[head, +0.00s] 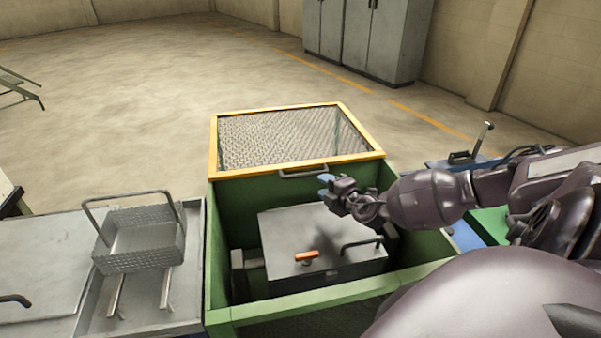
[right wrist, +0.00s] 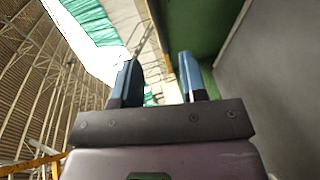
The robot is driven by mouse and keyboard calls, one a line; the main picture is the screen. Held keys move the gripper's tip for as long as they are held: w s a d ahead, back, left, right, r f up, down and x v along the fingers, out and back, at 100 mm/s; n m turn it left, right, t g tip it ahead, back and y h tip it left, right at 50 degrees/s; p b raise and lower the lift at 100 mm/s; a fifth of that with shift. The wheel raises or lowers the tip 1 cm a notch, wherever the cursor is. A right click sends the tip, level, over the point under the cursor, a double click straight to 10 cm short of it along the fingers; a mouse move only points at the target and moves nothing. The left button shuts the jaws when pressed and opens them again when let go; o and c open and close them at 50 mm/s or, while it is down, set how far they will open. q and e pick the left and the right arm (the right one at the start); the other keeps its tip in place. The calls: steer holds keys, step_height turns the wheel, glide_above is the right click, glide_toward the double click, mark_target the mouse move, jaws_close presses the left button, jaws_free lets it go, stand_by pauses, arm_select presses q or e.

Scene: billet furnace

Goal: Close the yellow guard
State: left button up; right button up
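The yellow guard (head: 225,170) is a yellow-framed wire-mesh panel at the back of the green housing (head: 222,220) in the head view. It stands open, leaving the top of the housing uncovered. A grey bar handle (head: 303,173) is on the guard's near edge. My right gripper (head: 325,184) has blue fingertips and is just right of and slightly below the handle, with no clear contact. In the right wrist view its two fingers (right wrist: 157,82) are apart with nothing between them. My left gripper is not in view.
Inside the housing is a grey box lid (head: 325,240) with an orange handle (head: 307,257) and a dark bar handle. A metal basket (head: 140,240) stands on rails at left. Grey cabinets (head: 365,35) are at the back. Open floor lies behind the housing.

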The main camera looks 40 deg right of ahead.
mark_target(307, 176)
steer(key=w, duration=0.3)
steer(key=w+f, duration=0.1)
steer(key=w, duration=0.2)
steer(key=w+d, duration=0.1)
steer(key=w, duration=0.2)
steer(key=shift+w+f+b, duration=0.15)
steer(key=shift+f+b, duration=0.2)
jaws_close()
